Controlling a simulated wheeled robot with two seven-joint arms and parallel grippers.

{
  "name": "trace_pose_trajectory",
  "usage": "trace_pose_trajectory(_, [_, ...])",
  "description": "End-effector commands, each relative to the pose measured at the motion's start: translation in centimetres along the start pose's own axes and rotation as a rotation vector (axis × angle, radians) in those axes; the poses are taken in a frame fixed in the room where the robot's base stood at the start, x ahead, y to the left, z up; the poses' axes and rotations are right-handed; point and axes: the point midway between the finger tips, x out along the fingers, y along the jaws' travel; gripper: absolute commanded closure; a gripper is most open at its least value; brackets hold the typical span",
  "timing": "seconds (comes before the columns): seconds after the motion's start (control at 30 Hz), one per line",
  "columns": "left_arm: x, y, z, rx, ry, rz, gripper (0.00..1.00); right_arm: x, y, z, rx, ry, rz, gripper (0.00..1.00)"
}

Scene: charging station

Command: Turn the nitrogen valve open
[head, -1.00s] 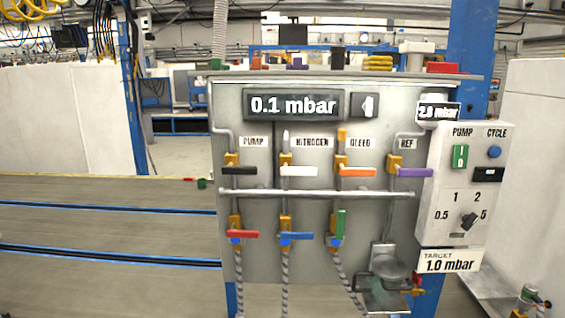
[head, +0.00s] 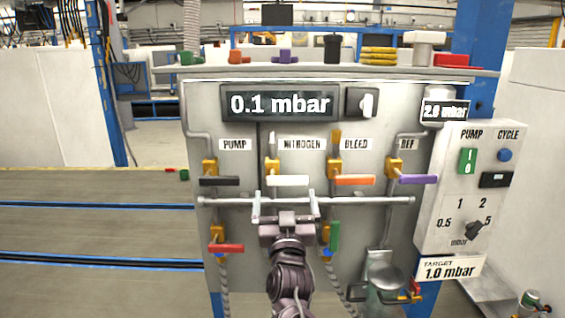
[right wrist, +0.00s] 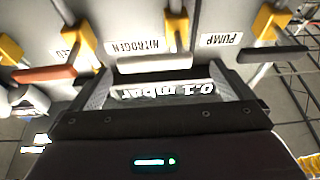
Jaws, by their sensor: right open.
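The nitrogen valve has a white handle (head: 288,181) lying horizontal, pointing right from its brass body (head: 272,167), under the NITROGEN label (head: 302,144). My right gripper (head: 285,199) is open and empty, just below the white handle in the head view. In the right wrist view, which shows the panel upside down, the white handle (right wrist: 155,63) lies across the gap just beyond the fingertips of the right gripper (right wrist: 160,78). I cannot tell whether they touch it. The display (head: 280,103) reads 0.1 mbar. My left gripper is not in view.
The black pump handle (head: 219,181) and orange bleed handle (head: 355,180) are close on either side. A horizontal rail (head: 375,200) runs below the handles. Lower down are a red handle (head: 226,248) and an upright green handle (head: 334,236). My right arm hides the lower middle valve.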

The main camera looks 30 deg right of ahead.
Motion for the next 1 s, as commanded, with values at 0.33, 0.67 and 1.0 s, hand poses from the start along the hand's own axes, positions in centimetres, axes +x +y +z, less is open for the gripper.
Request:
trace_pose_trajectory(0.33, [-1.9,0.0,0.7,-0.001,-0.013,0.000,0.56,4.3,0.8,-1.8,0.002,0.030,0.024,0.00])
trace_pose_trajectory(0.67, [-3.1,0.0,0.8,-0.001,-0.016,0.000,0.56,7.9,0.9,-1.6,0.004,0.027,0.023,0.00])
trace_pose_trajectory(1.0, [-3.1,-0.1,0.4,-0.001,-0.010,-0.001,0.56,8.0,0.8,-1.4,0.004,0.026,0.022,0.07])
